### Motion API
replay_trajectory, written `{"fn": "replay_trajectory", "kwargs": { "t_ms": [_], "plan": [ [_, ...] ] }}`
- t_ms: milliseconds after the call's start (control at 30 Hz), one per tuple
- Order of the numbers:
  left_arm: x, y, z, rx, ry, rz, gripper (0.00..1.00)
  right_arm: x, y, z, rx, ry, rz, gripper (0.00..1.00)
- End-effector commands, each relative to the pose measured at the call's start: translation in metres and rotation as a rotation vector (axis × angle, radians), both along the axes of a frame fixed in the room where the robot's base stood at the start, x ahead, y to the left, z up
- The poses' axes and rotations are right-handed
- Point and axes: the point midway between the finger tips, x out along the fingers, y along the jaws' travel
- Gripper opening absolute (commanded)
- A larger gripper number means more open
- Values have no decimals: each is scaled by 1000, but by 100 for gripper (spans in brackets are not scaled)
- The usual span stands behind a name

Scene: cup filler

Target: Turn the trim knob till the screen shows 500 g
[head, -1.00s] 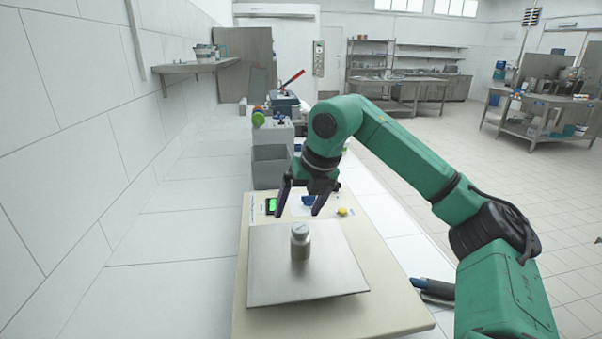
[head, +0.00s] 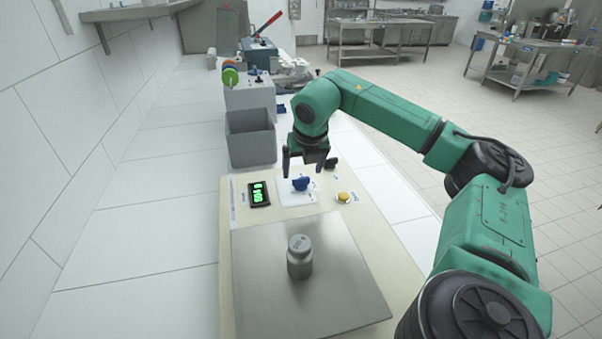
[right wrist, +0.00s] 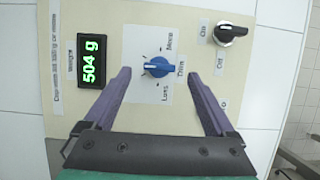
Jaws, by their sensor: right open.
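The blue trim knob (head: 301,184) sits on a white plate on the scale's beige panel; it also shows in the right wrist view (right wrist: 158,67), between "Less" and "More" labels. The screen (right wrist: 91,60) reads 504 g in green; in the head view it is the dark display (head: 258,194) left of the knob. My right gripper (head: 305,164) is open above and just behind the knob. In the right wrist view its two purple fingers (right wrist: 160,82) stand apart on either side of the knob, not closed on it. My left gripper is not in view.
A steel weight (head: 299,258) stands on the scale's metal plate (head: 330,305). A yellow button (head: 343,197) is right of the knob. A black On/Off switch (right wrist: 231,33) is beyond it. A grey bin (head: 250,140) stands behind the panel.

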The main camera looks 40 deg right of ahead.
Motion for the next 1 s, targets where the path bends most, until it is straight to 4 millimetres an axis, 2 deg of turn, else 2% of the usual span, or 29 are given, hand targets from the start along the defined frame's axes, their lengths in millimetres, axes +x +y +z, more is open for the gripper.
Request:
{"fn": "replay_trajectory", "kwargs": {
  "t_ms": [100, 200, 467, 500, 567, 700, 1000],
  "plan": [
    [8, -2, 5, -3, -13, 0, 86, 8, -4, -20, 0, 1, 0, 90],
    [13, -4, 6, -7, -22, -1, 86, 11, -7, -31, 1, 1, -1, 90],
    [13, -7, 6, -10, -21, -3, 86, 13, -7, -35, 0, -1, 0, 90],
    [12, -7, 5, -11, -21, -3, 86, 13, -7, -35, 0, -1, 0, 82],
    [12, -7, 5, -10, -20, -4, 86, 13, -7, -35, 0, -1, 0, 59],
    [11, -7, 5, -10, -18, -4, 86, 13, -7, -35, 0, -1, 0, 6],
    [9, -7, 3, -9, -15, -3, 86, 12, -7, -35, 1, 0, 27, 4]
  ]
}}
